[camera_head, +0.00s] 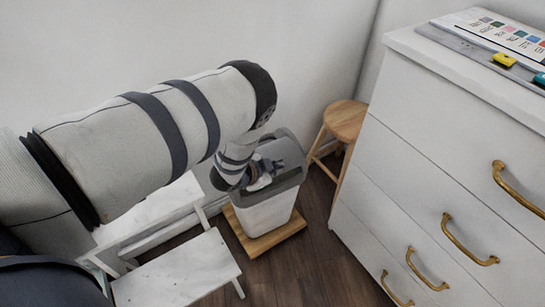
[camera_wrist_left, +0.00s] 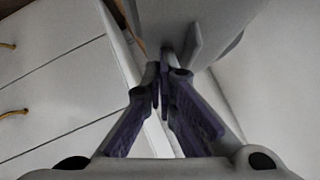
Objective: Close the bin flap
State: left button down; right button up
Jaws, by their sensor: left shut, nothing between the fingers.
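The bin (camera_head: 268,215) is a white tapered container with a grey rim (camera_head: 288,181), standing upright on the floor side of the room. My left arm reaches over it from the left, and my left gripper (camera_head: 264,178) is at the bin's top, within the outline of the rim. In the left wrist view the gripper (camera_wrist_left: 165,65) is shut and empty, its fingertips close to a pale grey panel (camera_wrist_left: 205,14). Whether they touch it is unclear. My arm and gripper hide much of the bin's top, so I cannot tell the flap's angle.
The bin stands on a wooden board (camera_head: 272,240). A white drawer cabinet (camera_head: 395,150) with brass handles is close on the right. A wooden stool (camera_head: 346,121) stands behind the bin, and a white step stool (camera_head: 180,272) at front left. Dark floor (camera_head: 315,255) is clear in front.

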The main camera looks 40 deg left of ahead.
pick_arm(q)
notch_tip(320, 180, down, 8)
jog(key=m+t+y+b, duration=0.1)
jog(key=b, duration=0.3)
jog(key=shift+y, duration=0.3)
pick_arm(e)
jog(key=shift+g, duration=0.7)
jog(key=shift+s+r+x, duration=0.1)
jog(key=shift+s+x, duration=0.05)
jog(key=shift+x, duration=0.8)
jog(key=shift+s+r+x, duration=0.1)
jog(key=shift+s+x, duration=0.05)
jog(key=shift+x, duration=0.8)
jog(key=shift+s+r+x, duration=0.1)
jog(key=shift+s+x, duration=0.05)
jog(key=shift+x, duration=0.85)
jog(key=shift+f, duration=0.1)
pick_arm(q)
jog(key=shift+r, duration=0.1)
